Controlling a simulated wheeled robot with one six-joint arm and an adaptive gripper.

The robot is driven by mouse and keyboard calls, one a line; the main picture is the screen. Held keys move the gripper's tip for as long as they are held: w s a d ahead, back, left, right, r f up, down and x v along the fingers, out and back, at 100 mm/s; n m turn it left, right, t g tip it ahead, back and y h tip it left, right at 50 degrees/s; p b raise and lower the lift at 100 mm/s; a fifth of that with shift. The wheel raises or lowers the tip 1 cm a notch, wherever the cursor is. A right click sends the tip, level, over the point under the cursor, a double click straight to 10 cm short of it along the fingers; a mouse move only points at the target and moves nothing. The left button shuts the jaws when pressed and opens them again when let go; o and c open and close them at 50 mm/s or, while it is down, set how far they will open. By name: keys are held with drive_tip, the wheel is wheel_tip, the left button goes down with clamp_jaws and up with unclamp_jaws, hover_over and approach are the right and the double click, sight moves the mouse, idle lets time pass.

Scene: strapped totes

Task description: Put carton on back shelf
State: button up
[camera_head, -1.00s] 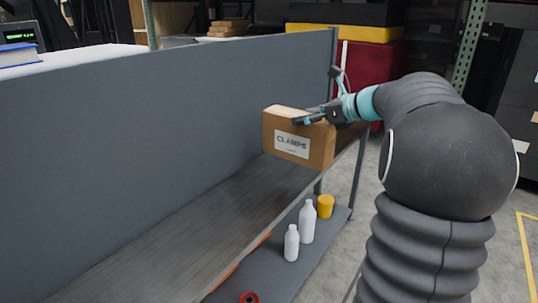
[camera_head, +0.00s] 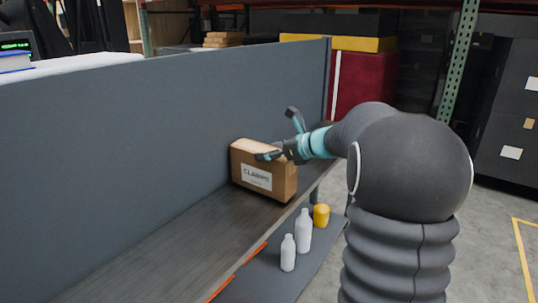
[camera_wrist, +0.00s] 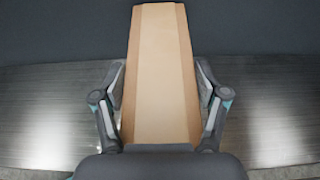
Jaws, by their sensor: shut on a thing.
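The brown carton (camera_head: 254,177) has a white label reading CLAMPS and is upright over the right end of the grey-brown shelf board (camera_head: 150,252), close to the dark back panel (camera_head: 140,130). My gripper (camera_head: 277,153) is shut on the upper part of the carton. In the wrist view the carton (camera_wrist: 160,70) stands between my two fingers (camera_wrist: 160,88), one on each side. I cannot tell whether its base touches the board, as its lower side is hidden in the wrist view.
A lower shelf (camera_head: 258,282) holds two white bottles (camera_head: 304,232) and a yellow tub (camera_head: 321,215). The board to the left of the carton is clear. A red bin (camera_head: 365,82) stands behind the panel's far end. A green upright post (camera_head: 457,70) is at the back right.

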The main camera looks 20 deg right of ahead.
drive_tip(key=shift+f, duration=0.2)
drive_tip(key=o, duration=1.8)
drive_tip(key=shift+f, duration=0.15)
